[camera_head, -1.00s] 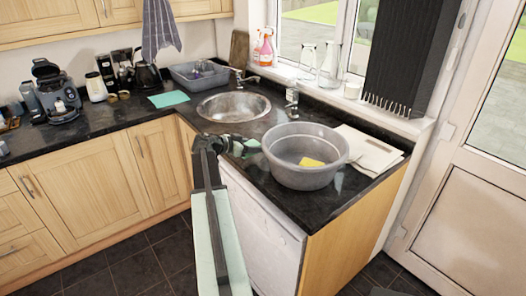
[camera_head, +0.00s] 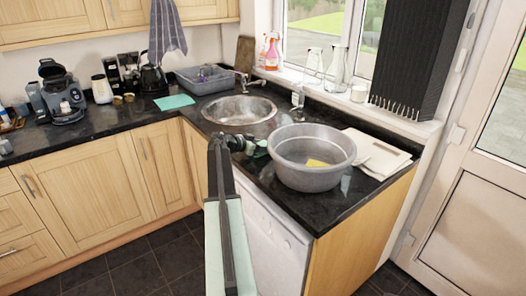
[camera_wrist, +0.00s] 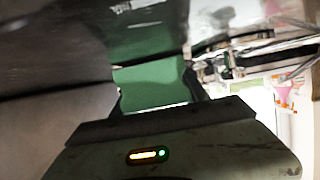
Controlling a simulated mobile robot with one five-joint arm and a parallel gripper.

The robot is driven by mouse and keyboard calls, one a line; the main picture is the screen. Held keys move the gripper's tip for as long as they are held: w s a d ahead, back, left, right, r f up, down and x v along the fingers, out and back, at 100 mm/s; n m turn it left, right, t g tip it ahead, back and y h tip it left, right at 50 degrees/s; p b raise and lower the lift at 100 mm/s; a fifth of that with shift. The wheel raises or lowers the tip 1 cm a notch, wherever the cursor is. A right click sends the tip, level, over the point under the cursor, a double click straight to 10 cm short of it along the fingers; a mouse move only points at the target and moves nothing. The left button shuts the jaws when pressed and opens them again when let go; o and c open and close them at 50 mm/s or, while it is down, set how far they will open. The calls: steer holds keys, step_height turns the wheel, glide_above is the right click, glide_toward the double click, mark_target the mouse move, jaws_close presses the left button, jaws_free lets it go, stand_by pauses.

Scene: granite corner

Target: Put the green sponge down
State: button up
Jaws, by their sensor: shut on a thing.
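My gripper (camera_head: 256,149) is just above the dark granite counter, between the round metal sink and the grey basin. It is shut on the green sponge (camera_wrist: 150,88), which fills the space between the fingertips in the wrist view. In the head view the sponge (camera_head: 261,154) shows only as a small green patch, mostly hidden by the gripper. A darker green patch beyond the sponge in the wrist view looks like its reflection in the polished counter. I cannot tell whether the sponge touches the counter.
The grey basin (camera_head: 312,176), with a yellow sponge (camera_head: 317,163) inside, stands close right of my gripper. The sink (camera_head: 239,111) lies behind it. A tap (camera_head: 297,98) stands at the back. Papers (camera_head: 376,153) lie right of the basin. A teal cloth (camera_head: 174,102) lies farther left.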

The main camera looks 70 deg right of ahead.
steer(key=shift+f, duration=0.25)
steer(key=o, duration=1.4)
steer(key=shift+r, duration=0.1)
steer(key=shift+o, duration=0.2)
steer(key=shift+r, duration=0.15)
steer(key=shift+w+a+r, duration=0.15)
steer(key=shift+a+r, duration=0.1)
steer(key=p+v, duration=0.4)
steer(key=v, duration=0.7)
steer(key=shift+w+a+f+p, duration=0.1)
steer(key=shift+a+p, duration=0.05)
steer(key=shift+p, duration=0.15)
